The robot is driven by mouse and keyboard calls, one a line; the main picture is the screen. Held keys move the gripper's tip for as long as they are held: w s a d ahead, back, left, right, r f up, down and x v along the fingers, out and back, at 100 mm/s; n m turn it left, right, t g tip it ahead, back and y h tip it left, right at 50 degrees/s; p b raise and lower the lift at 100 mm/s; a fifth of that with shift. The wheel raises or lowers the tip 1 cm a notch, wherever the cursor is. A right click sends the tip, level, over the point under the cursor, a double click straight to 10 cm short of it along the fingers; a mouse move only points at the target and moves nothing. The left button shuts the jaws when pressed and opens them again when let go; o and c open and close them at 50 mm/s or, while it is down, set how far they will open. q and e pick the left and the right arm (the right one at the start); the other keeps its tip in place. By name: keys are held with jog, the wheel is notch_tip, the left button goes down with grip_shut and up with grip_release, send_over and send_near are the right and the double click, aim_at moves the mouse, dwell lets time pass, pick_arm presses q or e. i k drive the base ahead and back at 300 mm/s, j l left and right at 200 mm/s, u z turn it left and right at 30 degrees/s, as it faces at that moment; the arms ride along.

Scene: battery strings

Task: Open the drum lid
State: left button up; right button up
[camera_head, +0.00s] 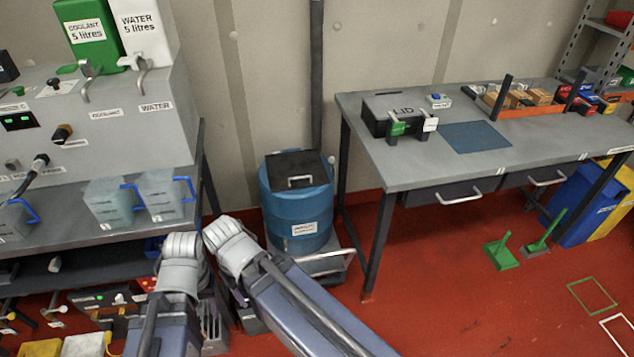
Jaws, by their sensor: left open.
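The blue drum (295,213) stands on a low grey stand against the back wall, left of the workbench. Its dark, square-edged lid (290,164) lies closed on top, with a light handle (300,181) near the front edge. A white label faces me. My left arm (165,305) comes up from the bottom left, its joint short of the drum. My left gripper is low in the picture, mostly obscured among the arm parts; it is open, and nothing is seen in it. My right arm (300,305) reaches up from the bottom; its gripper is not visible.
At left is a bench (90,225) with coolant and water containers and clear jugs (160,195). The workbench (400,170) at right holds a dark box marked LID (392,112). Its leg stands close right of the drum. The red floor in front of the workbench is mostly clear.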

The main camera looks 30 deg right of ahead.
aim_at(304, 168)
jog(key=i+l+z, duration=0.45)
jog(key=i+l, duration=0.45)
